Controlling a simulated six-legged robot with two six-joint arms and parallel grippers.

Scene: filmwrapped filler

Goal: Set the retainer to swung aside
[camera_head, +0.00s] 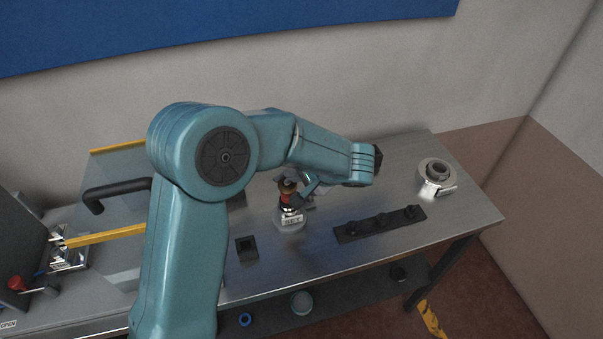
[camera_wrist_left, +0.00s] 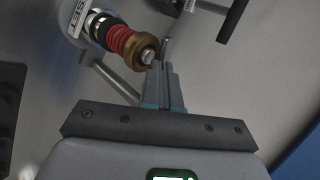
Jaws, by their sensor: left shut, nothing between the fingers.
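A small device with a SET label (camera_head: 292,220) stands on the metal bench, with a red part and a brass-coloured top (camera_head: 287,186). In the left wrist view it shows a red ribbed sleeve (camera_wrist_left: 121,40) and a brass cap (camera_wrist_left: 141,54) with a bolt-like end. A grey bar (camera_wrist_left: 115,83) runs beside it, partly behind my gripper; I cannot tell whether this is the retainer. My left gripper (camera_wrist_left: 160,68) is shut and empty, its tips close beside the brass cap; contact is unclear. In the head view my left gripper (camera_head: 308,187) is partly hidden by my arm. My right gripper is not in view.
A dark strip with several knobs (camera_head: 380,222) lies right of the device, and a round metal piece (camera_head: 437,177) stands farther right. A black square block (camera_head: 247,249) is at the left front. A black handle (camera_head: 115,190) and yellow bar (camera_head: 105,236) are at the left.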

